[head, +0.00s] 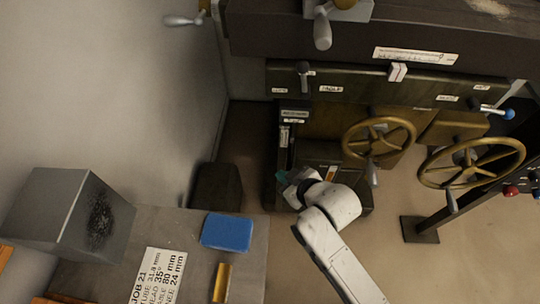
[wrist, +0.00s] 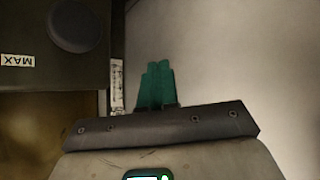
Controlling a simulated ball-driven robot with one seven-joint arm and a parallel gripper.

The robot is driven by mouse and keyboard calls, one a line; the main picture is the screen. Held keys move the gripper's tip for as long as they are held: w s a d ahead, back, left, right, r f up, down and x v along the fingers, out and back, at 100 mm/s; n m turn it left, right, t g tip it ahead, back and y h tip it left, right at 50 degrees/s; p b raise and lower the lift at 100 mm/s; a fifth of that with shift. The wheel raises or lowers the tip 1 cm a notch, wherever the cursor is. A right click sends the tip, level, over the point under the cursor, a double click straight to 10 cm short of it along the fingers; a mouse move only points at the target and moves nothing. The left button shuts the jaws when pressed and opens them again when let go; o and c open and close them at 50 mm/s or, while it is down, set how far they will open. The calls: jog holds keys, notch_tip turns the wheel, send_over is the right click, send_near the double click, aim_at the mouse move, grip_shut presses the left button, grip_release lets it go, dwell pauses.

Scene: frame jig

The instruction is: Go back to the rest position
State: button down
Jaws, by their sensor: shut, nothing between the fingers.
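My gripper (head: 283,177) is at the end of my white arm, in the lower middle of the head view. Its teal fingertips are by the lower part of the dark jig (head: 335,122), just below a narrow upright slide with a scale (head: 285,138). In the wrist view the two teal fingers (wrist: 160,84) lie side by side, shut, with nothing visible between them. A dark round knob (wrist: 78,25) and a MAX label (wrist: 16,61) are to their left in that view. I cannot tell whether the fingertips touch the jig.
Two brass handwheels (head: 411,127) (head: 523,151) stand out on the right. A bench (head: 190,226) at lower left holds a blue block (head: 227,232), a job sheet (head: 157,276), a brass-coloured piece (head: 222,283) and a grey box (head: 50,205). Floor (head: 390,262) is open at lower right.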

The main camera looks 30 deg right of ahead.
jog(key=s+d+r+m+g+p, duration=0.1)
jog(key=s+g, duration=0.8)
jog(key=s, duration=1.2)
jog(key=shift+s+d+r+m+h+p, duration=0.2)
jog(key=shift+d+m+h+p, duration=0.3)
jog(key=shift+d+m, duration=0.7)
jog(key=shift+d, duration=0.15)
